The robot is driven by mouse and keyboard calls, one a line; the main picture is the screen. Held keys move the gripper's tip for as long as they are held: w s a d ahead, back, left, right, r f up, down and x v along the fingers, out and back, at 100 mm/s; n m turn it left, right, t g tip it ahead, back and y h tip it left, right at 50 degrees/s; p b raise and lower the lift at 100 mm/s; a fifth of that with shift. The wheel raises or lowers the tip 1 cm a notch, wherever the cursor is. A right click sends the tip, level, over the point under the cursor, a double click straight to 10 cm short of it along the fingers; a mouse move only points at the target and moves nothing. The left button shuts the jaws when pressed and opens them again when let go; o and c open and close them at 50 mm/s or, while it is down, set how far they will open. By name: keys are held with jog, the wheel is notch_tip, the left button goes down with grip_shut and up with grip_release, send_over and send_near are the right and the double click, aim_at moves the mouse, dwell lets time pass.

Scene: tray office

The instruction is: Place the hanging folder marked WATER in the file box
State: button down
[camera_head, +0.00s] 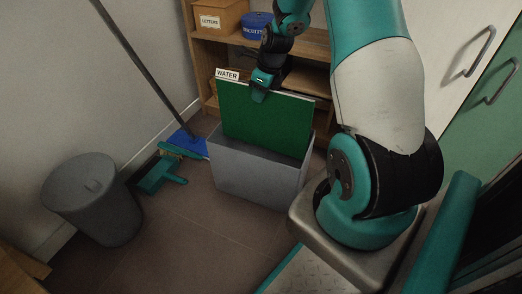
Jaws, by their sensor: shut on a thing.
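The green hanging folder (262,121) carries a white tab marked WATER (228,74) at its upper left. My gripper (259,95) is shut on the folder's top edge, left of its middle. The folder hangs nearly upright at the grey file box (250,178) on the floor. Its lower part is hidden behind the box's front wall, so its lower edge seems to be inside the box. I cannot see how deep it sits or whether it touches the rails.
A wooden shelf (207,53) with a LETTERS box (217,20) and a blue tin (256,25) stands behind. The floor in front is clear.

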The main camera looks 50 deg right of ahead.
aim_at(258, 144)
notch_tip(258, 144, down, 19)
jog(key=b, duration=1)
jog(key=shift+r, duration=0.1)
jog(key=c, duration=1.1)
grip_release()
jog(key=shift+o, duration=0.2)
